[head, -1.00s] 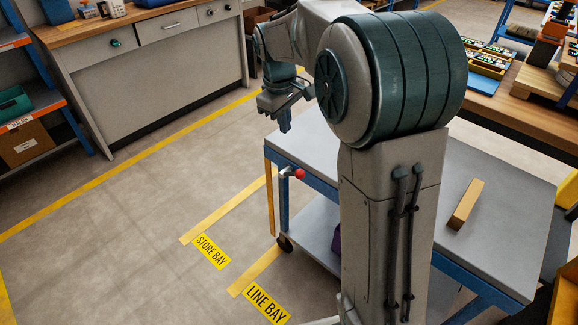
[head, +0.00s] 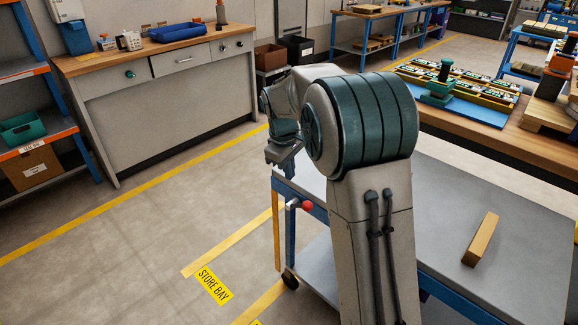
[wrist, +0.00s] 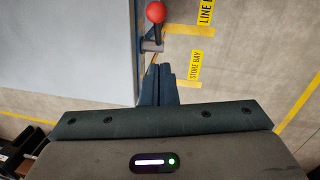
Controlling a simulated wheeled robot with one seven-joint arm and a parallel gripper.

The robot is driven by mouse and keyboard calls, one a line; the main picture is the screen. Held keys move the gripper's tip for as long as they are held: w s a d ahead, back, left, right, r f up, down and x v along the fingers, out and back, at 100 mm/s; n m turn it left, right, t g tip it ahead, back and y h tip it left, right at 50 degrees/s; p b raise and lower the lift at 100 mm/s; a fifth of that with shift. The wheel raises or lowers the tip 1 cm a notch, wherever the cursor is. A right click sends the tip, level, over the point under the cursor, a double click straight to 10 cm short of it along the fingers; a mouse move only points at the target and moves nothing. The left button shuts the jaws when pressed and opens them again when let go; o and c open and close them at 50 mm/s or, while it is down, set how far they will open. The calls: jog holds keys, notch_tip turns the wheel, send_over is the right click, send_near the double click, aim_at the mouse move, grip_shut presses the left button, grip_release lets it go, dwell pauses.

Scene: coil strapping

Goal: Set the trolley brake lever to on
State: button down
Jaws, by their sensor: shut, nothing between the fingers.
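The brake lever is a red ball knob (head: 307,206) on a short dark arm at the near left corner of the trolley (head: 530,235). In the wrist view the knob (wrist: 155,12) is at the top, beside the grey trolley top (wrist: 60,50), with its bracket just below it. My gripper (head: 289,172) is over the trolley's left edge, above and a little left of the knob in the picture. In the wrist view its dark fingers (wrist: 158,80) are together and empty, apart from the knob. My arm hides part of the trolley.
A wooden block (head: 481,239) lies on the trolley top. A workbench (head: 185,85) with drawers stands at the back left, and a bench with trays (head: 455,90) at the right. Floor with yellow lines and a STORE BAY label (head: 213,284) is clear to the left.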

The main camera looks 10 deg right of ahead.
send_over(302, 205)
jog(key=w+a, duration=0.2)
notch_tip(302, 205, down, 6)
jog(key=shift+s+d+f+b, duration=0.65)
jog(key=shift+d+f+b, duration=0.05)
jog(key=shift+d+f, duration=0.1)
jog(key=shift+a, duration=0.1)
